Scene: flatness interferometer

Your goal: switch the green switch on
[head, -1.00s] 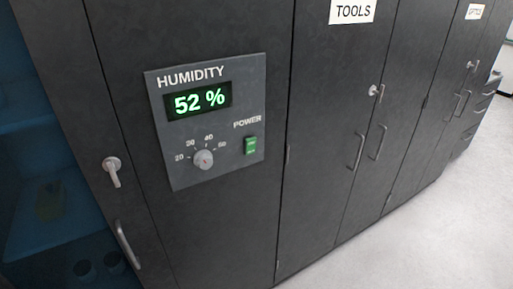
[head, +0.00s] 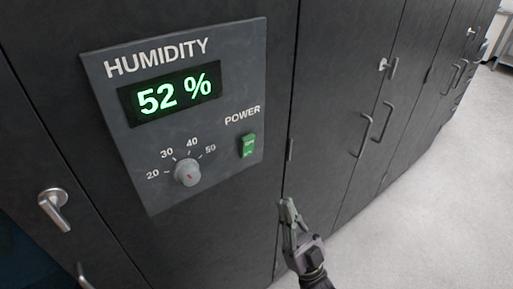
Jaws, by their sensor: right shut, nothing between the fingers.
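The green switch (head: 247,146) is a small rocker under the word POWER, at the right side of the grey humidity panel (head: 120,165) in the head view. Its small lettering is too blurred to read surely, so I cannot tell its setting from the rocker itself. The display (head: 168,97) on the panel is lit and reads 52 %. My right gripper (head: 287,207) is shut and empty. It is below and to the right of the switch, apart from it, in front of the cabinet. My left gripper is out of view.
A round dial (head: 187,172) marked 20 to 50 sits left of the switch. A lever handle (head: 54,209) sticks out from the cabinet at the left. Door handles (head: 362,137) stand out on the cabinets to the right. The pale floor (head: 430,220) at the right is clear.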

